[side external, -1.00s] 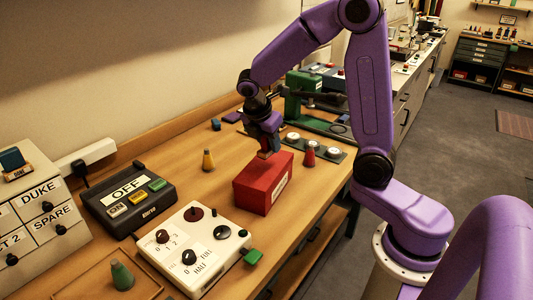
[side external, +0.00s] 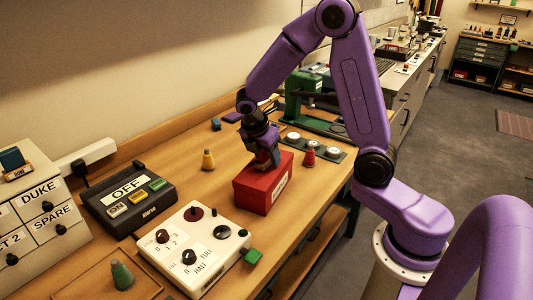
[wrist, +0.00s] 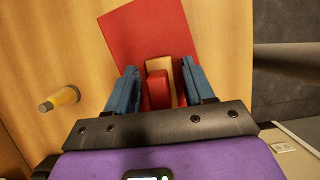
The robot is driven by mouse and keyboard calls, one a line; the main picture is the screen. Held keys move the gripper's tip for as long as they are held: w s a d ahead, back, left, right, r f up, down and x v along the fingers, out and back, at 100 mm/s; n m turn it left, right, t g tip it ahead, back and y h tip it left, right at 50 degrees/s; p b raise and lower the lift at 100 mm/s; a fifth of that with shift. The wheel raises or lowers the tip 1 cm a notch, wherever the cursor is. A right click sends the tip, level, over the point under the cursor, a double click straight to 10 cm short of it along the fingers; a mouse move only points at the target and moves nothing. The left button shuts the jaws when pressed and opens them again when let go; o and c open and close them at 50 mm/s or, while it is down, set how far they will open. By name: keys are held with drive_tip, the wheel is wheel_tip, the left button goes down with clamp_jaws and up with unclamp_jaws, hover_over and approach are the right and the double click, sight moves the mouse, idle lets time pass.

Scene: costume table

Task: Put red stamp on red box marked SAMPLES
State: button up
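The red box (side external: 263,188), with a white label on its side too small to read, stands on the workbench in the side external view. Its red top (wrist: 140,35) fills the upper middle of the wrist view. The red stamp, a red handle (wrist: 158,90) with a tan wooden part (wrist: 184,68), is between my blue fingers over the box top. My gripper (side external: 267,160) is low at the box's top. In the wrist view my gripper (wrist: 160,85) looks open, with gaps beside the red handle. Whether the stamp's underside touches the box is hidden.
A yellow cone-shaped piece (side external: 208,160) stands left of the box, and a red one (side external: 310,153) stands to its right by a dark strip with white discs (side external: 333,152). A white control panel (side external: 195,250) and a dark OFF unit (side external: 128,200) lie in front and left.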

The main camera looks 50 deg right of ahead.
drive_tip(key=shift+r, duration=0.1)
drive_tip(key=v, duration=1.2)
drive_tip(key=shift+a, duration=0.15)
drive_tip(key=s+a+f+m+y, duration=0.2)
drive_tip(key=s+a, duration=0.1)
drive_tip(key=s, duration=1)
drive_tip(key=s+a+f+m+y, duration=0.2)
drive_tip(key=s+a+f+m, duration=0.1)
drive_tip(key=s, duration=0.9)
drive_tip(key=shift+s+a+f+y, duration=0.15)
drive_tip(key=shift+s+a+y, duration=0.25)
drive_tip(key=shift+a, duration=0.2)
